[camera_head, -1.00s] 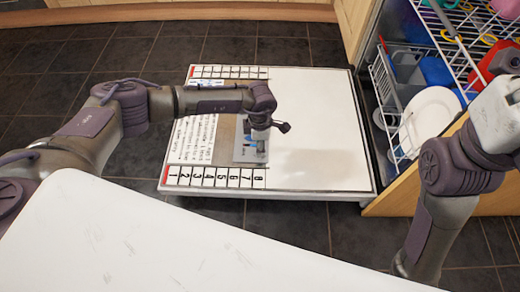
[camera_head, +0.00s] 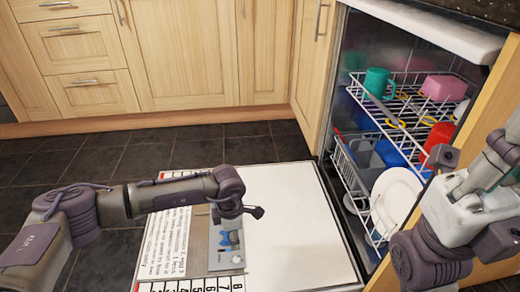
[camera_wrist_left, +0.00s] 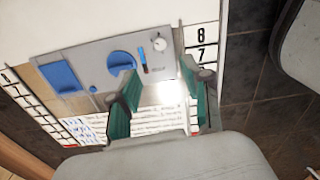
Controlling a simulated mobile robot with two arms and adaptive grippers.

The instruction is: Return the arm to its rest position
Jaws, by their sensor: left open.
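My left arm comes in from the left over the open dishwasher door (camera_head: 285,215). My left gripper (camera_head: 240,213) hangs above the door's grey dispenser panel. In the left wrist view my left gripper (camera_wrist_left: 159,70) has its green-padded fingers spread apart, with nothing between them. Behind them is the grey panel with blue parts (camera_wrist_left: 65,75); whether the fingers touch it is not clear. My right arm is at the right edge, beside the racks. Its gripper (camera_head: 450,170) partly shows, but its jaws cannot be made out.
The open dishwasher at the right has an upper rack (camera_head: 385,110) with a green mug (camera_head: 379,82), a pink item (camera_head: 443,88) and a red item (camera_head: 437,138). White plates (camera_head: 395,203) stand in the lower rack. Wooden cabinets (camera_head: 190,50) line the back. Dark floor tiles are clear at left.

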